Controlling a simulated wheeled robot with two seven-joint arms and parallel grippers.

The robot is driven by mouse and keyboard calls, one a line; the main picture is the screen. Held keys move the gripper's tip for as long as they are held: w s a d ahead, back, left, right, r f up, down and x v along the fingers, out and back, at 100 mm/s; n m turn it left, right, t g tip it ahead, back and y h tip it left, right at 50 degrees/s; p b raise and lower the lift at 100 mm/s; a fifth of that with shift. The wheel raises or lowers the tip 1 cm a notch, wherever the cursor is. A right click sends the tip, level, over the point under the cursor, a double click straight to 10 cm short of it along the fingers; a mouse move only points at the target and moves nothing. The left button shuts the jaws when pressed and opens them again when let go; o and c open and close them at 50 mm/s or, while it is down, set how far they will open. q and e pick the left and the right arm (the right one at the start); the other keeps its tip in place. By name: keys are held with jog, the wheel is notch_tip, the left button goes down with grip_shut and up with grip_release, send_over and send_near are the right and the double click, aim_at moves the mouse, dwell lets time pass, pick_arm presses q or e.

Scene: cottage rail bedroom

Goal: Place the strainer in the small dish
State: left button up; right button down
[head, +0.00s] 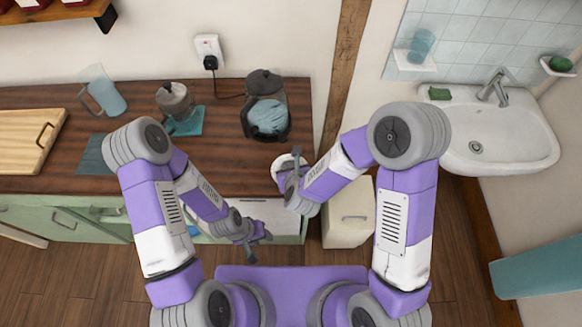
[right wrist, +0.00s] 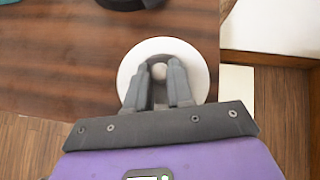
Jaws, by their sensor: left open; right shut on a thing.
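The small dish (head: 284,161) is a white round piece at the front right of the dark counter. It lies under my right gripper (head: 294,168), which hides much of it in the head view. In the right wrist view the dish (right wrist: 195,55) shows as a white disc around my right gripper's fingertips (right wrist: 158,75). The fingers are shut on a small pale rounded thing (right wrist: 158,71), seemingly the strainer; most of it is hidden. I cannot tell whether it touches the dish. My left gripper (head: 262,240) is open and empty, in front of the counter's edge.
A sink (head: 500,135) is at right.

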jog(key=c, duration=1)
grip_release()
jog(key=shift+f, duration=0.1)
